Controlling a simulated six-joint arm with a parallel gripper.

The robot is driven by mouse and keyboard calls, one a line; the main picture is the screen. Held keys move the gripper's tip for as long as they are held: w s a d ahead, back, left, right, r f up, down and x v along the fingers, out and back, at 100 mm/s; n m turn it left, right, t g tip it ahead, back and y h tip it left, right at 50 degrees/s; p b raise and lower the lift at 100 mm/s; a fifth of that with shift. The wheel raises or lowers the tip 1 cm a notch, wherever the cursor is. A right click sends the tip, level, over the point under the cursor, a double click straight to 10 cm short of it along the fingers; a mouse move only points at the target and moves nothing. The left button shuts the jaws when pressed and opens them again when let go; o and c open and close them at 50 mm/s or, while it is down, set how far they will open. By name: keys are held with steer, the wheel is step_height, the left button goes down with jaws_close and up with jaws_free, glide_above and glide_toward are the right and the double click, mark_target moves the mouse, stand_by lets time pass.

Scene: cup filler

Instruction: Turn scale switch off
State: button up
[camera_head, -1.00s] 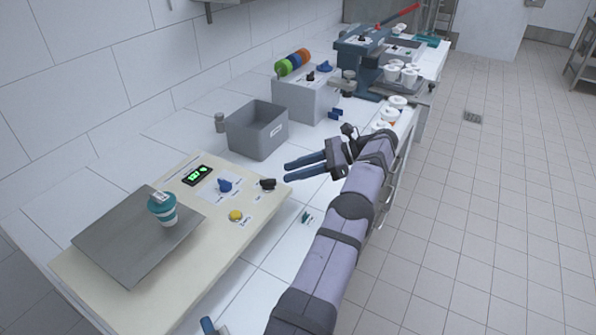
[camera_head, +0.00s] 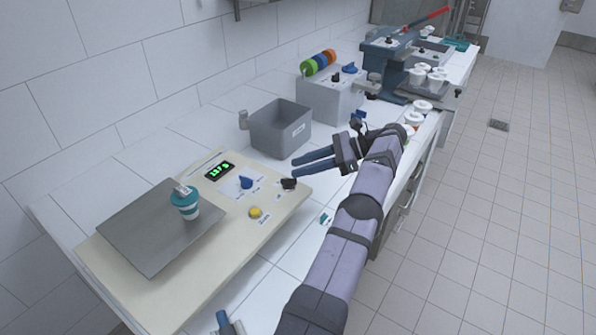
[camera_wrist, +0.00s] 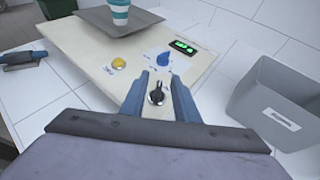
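The scale (camera_head: 128,285) is a cream board with a grey weighing plate (camera_head: 150,250) and a lit green display (camera_head: 220,170), which also shows in the wrist view (camera_wrist: 184,46). A black switch (camera_head: 289,184) sits at its right end, and shows in the wrist view (camera_wrist: 157,96) between my fingers. A blue knob (camera_head: 246,182) and a yellow button (camera_head: 255,212) are beside it. A teal-and-white cup (camera_head: 185,203) stands on the plate. My gripper (camera_head: 294,167) is open, its two blue fingers around or above the black switch; contact cannot be told.
A grey bin (camera_head: 281,128) stands behind the scale, close to my gripper. A grey box with coloured rings (camera_head: 332,95), a dark press (camera_head: 395,65) and several white cups (camera_head: 428,75) are farther along the counter. Floor is clear at right.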

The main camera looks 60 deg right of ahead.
steer(key=w+a+r+n+g+y+p, duration=0.3)
steer(key=w+a+r+n+g+p, duration=0.25)
steer(key=w+a+r, duration=0.95)
steer(key=m+g+h+p, duration=0.3)
steer(key=m+g+h, duration=0.2)
steer(key=g+h, duration=0.65)
glide_toward(291, 179)
steer(key=s+t, duration=0.1)
steer(key=s+a+t+h, duration=0.1)
steer(key=s, duration=0.1)
steer(key=shift+w+d+f+m+h, duration=0.1)
steer(key=shift+w+m+h, duration=0.15)
steer(key=shift+m, duration=0.5)
steer(key=shift+p+x, duration=1.35)
steer(key=shift+x, duration=2.35)
